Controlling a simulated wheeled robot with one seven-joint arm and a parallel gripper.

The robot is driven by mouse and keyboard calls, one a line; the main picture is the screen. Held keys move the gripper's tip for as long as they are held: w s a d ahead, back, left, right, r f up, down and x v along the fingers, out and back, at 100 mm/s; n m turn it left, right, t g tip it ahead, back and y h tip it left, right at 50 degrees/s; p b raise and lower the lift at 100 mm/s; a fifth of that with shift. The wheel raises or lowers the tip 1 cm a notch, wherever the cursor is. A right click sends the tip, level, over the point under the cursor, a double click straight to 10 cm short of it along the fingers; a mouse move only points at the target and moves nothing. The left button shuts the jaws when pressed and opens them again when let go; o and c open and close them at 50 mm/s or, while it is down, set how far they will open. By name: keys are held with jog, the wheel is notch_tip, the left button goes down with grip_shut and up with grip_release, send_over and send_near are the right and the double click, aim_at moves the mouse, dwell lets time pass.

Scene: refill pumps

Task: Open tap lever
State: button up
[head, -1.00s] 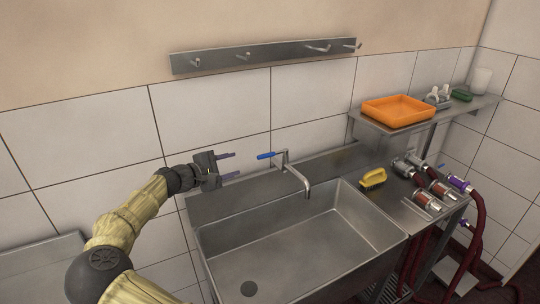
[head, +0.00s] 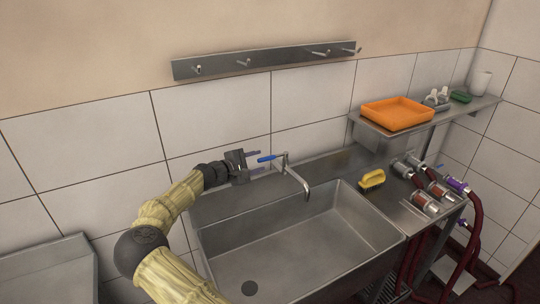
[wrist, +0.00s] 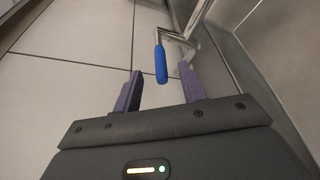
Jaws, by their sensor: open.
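The tap (head: 297,178) stands at the back edge of the sink, with its spout over the basin. Its blue lever (head: 267,158) points left toward my gripper in the head view. My gripper (head: 256,162) is open, just left of the lever, with its purple fingers pointing at it. In the wrist view the blue lever (wrist: 160,62) hangs ahead of the gap between the fingers of my gripper (wrist: 162,80), its tip at about fingertip level, nearer the right finger. I cannot tell whether the lever tip touches a finger.
The steel sink basin (head: 300,240) lies below the tap. A yellow brush (head: 372,179) rests on the counter to the right. An orange tray (head: 397,113) sits on the shelf. Pumps with red hoses (head: 428,200) stand at the far right. A hook rail (head: 270,60) is on the wall above.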

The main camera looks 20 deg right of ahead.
aim_at(270, 158)
jog(key=p+x, duration=0.2)
jog(key=x, duration=0.5)
grip_shut()
